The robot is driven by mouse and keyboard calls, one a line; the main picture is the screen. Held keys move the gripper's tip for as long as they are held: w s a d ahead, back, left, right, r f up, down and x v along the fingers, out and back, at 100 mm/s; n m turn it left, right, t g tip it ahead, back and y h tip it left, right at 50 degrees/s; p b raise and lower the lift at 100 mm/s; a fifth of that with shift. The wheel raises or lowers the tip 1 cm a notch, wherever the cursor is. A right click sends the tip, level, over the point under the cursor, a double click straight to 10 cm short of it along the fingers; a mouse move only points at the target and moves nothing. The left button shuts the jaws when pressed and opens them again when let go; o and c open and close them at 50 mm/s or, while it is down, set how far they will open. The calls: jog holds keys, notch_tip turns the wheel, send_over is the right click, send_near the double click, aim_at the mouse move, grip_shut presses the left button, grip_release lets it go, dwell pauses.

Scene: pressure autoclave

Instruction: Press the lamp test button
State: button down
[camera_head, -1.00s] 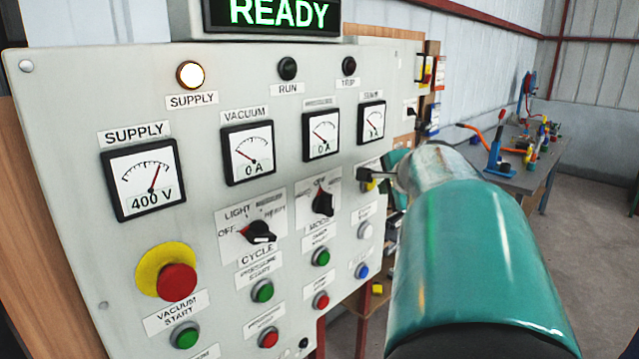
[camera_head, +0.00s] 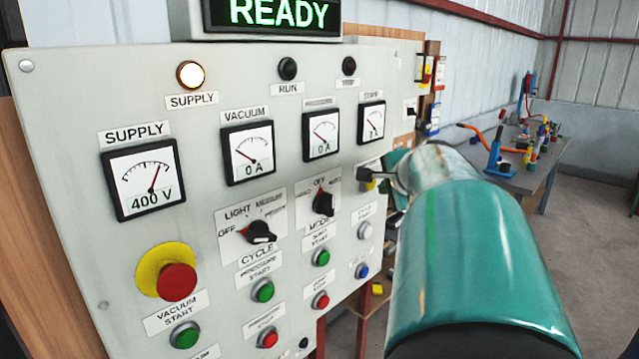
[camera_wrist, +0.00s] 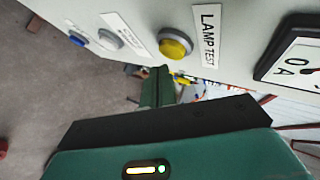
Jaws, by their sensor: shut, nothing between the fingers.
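The lamp test button is a round yellow button in a metal ring (camera_wrist: 175,43), below its LAMP TEST label (camera_wrist: 208,35) in the turned wrist view. In the head view it shows as a small yellow patch (camera_head: 369,185) at the panel's right edge, partly covered by its surroundings and my arm. My gripper (camera_wrist: 160,73) is shut and empty. Its green fingers end close to the button in the wrist view; a small gap seems to separate them, but its depth is hard to judge. In the head view my large green forearm hides most of the gripper.
The grey control panel (camera_head: 60,110) carries meters, selector knobs and coloured buttons. A red emergency stop (camera_head: 177,281) sits at lower left. White (camera_wrist: 108,39) and blue (camera_wrist: 78,39) buttons line up beside the yellow one. A workbench (camera_head: 530,175) stands behind at right.

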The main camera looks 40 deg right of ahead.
jog(key=shift+w, duration=0.15)
jog(key=shift+w, duration=0.25)
jog(key=shift+w+a, duration=0.1)
jog(key=shift+w, duration=0.4)
dwell(0.8)
jog(key=shift+s, duration=0.9)
jog(key=s, duration=0.5)
jog(key=shift+d, duration=0.3)
dwell(0.6)
